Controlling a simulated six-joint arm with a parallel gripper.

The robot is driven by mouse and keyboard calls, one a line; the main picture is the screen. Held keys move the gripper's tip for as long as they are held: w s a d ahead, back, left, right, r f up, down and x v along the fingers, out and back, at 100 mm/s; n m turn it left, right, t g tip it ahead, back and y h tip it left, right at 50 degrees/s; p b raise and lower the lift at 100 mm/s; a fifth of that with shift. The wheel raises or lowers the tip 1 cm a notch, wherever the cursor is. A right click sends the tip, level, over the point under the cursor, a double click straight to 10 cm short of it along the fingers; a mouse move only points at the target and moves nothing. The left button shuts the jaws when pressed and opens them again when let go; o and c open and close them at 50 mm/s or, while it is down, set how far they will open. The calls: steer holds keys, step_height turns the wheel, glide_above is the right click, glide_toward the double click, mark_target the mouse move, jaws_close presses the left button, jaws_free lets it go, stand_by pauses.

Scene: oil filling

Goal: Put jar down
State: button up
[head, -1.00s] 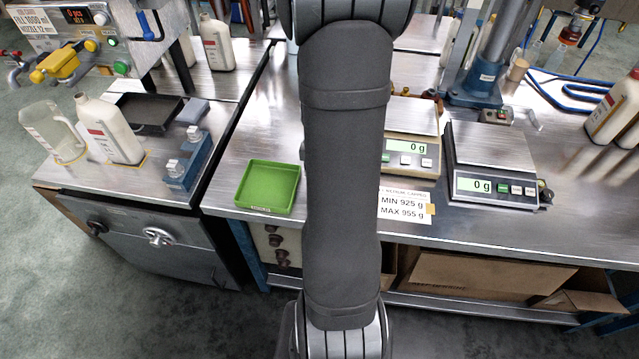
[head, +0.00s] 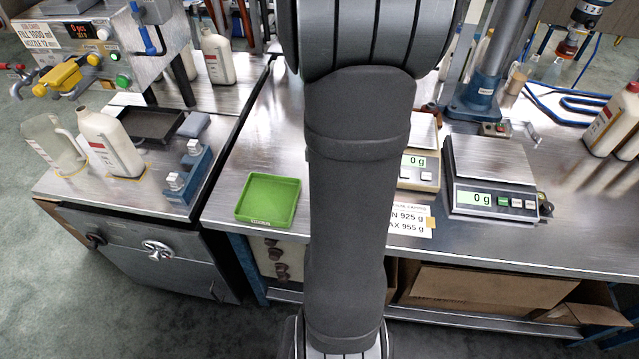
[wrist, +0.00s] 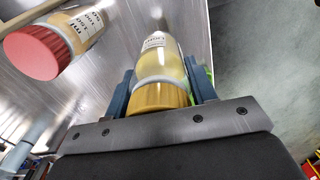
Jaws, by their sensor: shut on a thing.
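In the wrist view, my gripper (wrist: 163,88) is shut on a jar. The jar (wrist: 160,66) is clear with a pale yellow content, a white label and a gold lid, and it sits between the two blue fingers. The lid is on the side near the camera and the label lies further out. A steel surface shows behind it; I cannot tell whether the jar touches it. In the head view, my arm hides the gripper and the jar.
A red-capped jar (wrist: 58,42) is left of the held one in the wrist view. In the head view, a green tray (head: 268,200) lies on the bench, left of my arm. Two scales, a left (head: 420,168) and a right (head: 492,180), read 0 g. White bottles (head: 108,140) stand further left.

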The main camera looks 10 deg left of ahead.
steer(key=s+d+r, duration=0.3)
steer(key=d+r, duration=0.3)
steer(key=d, duration=0.3)
steer(key=w+d+r, duration=0.4)
steer(key=w+d, duration=0.5)
steer(key=w, duration=0.2)
steer(key=w+d+r, duration=0.4)
steer(key=w+d, duration=0.4)
steer(key=w, duration=0.3)
steer(key=shift+n, duration=0.3)
steer(key=shift+w+a+f, duration=1.2)
steer(key=shift+a+f, duration=0.15)
steer(key=shift+f, duration=0.45)
steer(key=shift+w+a+f, duration=1.25)
steer(key=shift+a+f, duration=0.1)
steer(key=shift+f, duration=0.45)
steer(key=shift+w+a+f, duration=1.2)
steer(key=shift+a+f, duration=0.15)
steer(key=shift+f, duration=0.45)
steer(key=shift+f, duration=0.1)
steer(key=o, duration=0.6)
steer(key=shift+f, duration=0.1)
steer(key=o, duration=0.4)
steer(key=shift+o, duration=0.2)
